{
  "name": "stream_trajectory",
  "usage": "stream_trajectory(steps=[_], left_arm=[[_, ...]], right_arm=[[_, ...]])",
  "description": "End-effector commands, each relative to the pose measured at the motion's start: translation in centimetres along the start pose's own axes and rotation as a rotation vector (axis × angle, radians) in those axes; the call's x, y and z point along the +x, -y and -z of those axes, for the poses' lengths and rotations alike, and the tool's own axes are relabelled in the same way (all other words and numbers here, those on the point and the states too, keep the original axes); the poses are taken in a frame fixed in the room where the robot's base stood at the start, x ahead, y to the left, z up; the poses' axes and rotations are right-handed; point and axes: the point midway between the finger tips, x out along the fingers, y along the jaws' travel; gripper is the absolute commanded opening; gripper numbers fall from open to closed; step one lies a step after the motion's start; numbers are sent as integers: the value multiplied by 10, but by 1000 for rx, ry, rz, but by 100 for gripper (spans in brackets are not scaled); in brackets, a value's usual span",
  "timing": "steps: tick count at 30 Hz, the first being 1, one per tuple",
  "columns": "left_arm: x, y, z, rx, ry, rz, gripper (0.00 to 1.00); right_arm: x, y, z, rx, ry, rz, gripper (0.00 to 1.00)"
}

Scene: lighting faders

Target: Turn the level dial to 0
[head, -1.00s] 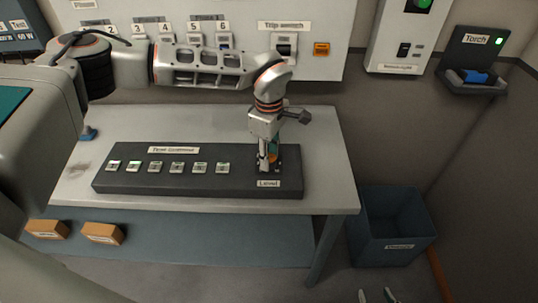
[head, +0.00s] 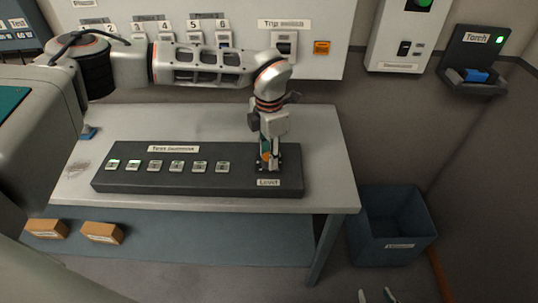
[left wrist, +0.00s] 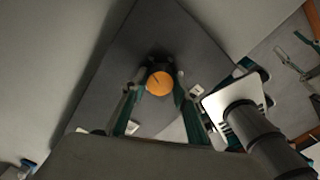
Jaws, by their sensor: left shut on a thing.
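The level dial (left wrist: 159,82) is a round orange knob with a thin dark line on its top, seen in the left wrist view. It sits at the right end of a dark panel (head: 200,189), just behind the "Level" label (head: 268,183). My left gripper (head: 267,166) points down over it, with its fingers on both sides, shut on it. No scale numbers are readable. In the head view the fingers mostly hide the dial. My right gripper (head: 376,296) is at the bottom edge with its fingertips apart, empty, away from the panel.
Several small square switches (head: 155,166) line the panel to the left of the dial. The panel lies on a light table (head: 325,165). A blue bin (head: 397,225) stands at right. A wall board (head: 240,60) stands behind. The table's right end is clear.

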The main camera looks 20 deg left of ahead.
Motion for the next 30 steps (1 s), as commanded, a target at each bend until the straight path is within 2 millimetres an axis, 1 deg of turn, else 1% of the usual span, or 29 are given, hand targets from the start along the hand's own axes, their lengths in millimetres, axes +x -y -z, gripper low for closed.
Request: stream_trajectory(steps=[30], left_arm=[[2, 1, 0, -965, -2, 1, 7]], right_arm=[[4, 2, -8, 1, 4, 1, 40]])
